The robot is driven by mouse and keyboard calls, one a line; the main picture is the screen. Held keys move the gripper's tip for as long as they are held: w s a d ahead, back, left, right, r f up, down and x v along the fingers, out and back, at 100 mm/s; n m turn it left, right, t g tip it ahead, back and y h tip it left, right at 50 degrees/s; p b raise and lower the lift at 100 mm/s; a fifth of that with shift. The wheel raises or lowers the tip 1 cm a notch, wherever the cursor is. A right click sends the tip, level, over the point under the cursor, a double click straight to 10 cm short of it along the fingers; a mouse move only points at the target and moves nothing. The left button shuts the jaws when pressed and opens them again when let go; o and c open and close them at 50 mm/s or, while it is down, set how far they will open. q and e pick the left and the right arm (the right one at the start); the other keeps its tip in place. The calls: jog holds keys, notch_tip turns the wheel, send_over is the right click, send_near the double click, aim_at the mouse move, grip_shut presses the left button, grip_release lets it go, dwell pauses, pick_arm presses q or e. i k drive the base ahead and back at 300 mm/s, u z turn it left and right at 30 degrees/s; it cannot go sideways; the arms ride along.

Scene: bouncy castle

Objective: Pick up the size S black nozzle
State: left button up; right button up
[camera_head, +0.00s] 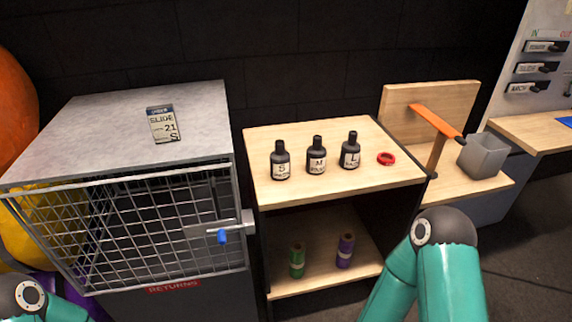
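The size S black nozzle (280,161) stands upright on the wooden top of the small shelf, the leftmost of three similar black bottle-shaped pieces. Its white label shows an S. The M one (316,156) stands to its right, and the L one (350,151) further right. They stand apart from one another. My teal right arm shows at the lower right and a bit of my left arm at the lower left corner. Neither gripper is in view.
A red ring (386,158) lies right of the L nozzle. A wire-fronted returns cage (150,225) with a card (163,124) on top stands left. A grey bin (482,155) stands right.

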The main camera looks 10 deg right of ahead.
aim_at(280, 158)
jog(key=u, duration=0.05)
jog(key=i, duration=0.9)
jog(key=z, duration=0.1)
